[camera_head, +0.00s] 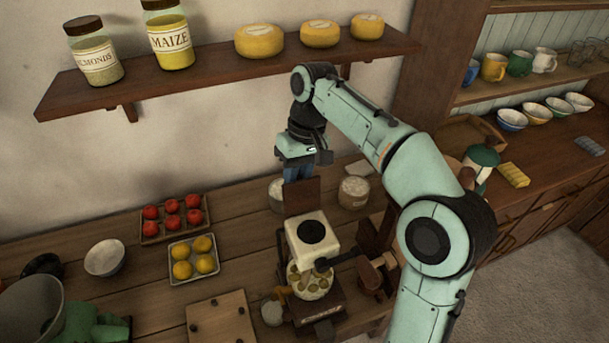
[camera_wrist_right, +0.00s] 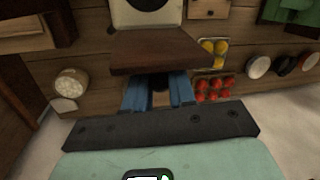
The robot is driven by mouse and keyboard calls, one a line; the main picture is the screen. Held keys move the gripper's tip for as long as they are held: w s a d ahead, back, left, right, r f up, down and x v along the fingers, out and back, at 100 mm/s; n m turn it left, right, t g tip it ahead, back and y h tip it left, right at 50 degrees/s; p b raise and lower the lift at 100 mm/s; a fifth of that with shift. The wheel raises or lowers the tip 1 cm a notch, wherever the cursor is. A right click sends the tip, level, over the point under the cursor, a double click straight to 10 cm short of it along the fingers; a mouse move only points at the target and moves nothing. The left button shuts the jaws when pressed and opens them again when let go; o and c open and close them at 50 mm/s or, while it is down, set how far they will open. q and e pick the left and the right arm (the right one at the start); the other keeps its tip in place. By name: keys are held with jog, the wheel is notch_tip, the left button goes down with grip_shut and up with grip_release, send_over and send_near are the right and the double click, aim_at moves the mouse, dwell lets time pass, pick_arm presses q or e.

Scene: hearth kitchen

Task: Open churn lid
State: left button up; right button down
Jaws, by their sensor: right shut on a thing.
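The churn (camera_head: 308,236) stands on the wooden counter, with a cream top, a dark round opening and a crank at its right side. Its brown wooden lid (camera_head: 301,196) stands about upright behind the opening. My right gripper (camera_head: 297,172) is at the lid's upper edge, its blue fingers pointing down. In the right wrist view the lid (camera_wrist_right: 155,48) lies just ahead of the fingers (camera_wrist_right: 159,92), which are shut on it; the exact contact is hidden. The churn's cream top (camera_wrist_right: 172,14) shows beyond it. My left gripper is not in view.
A shelf (camera_head: 225,65) with jars and cheeses hangs above the counter, close to my right arm. A tray of red fruit (camera_head: 172,216) and a tray of yellow fruit (camera_head: 194,257) lie left of the churn. Jars (camera_head: 354,192) stand behind it.

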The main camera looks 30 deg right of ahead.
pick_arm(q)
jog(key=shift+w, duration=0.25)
pick_arm(e)
jog(key=shift+w+d+f+g, duration=0.15)
jog(key=shift+w+f+g, duration=0.1)
jog(key=shift+w+g, duration=0.5)
jog(key=shift+s+g+y, duration=0.2)
jog(key=shift+g+y, duration=0.05)
jog(key=shift+y, duration=0.05)
jog(key=c, duration=1)
grip_release()
jog(key=shift+f, duration=0.1)
jog(key=shift+s, duration=0.1)
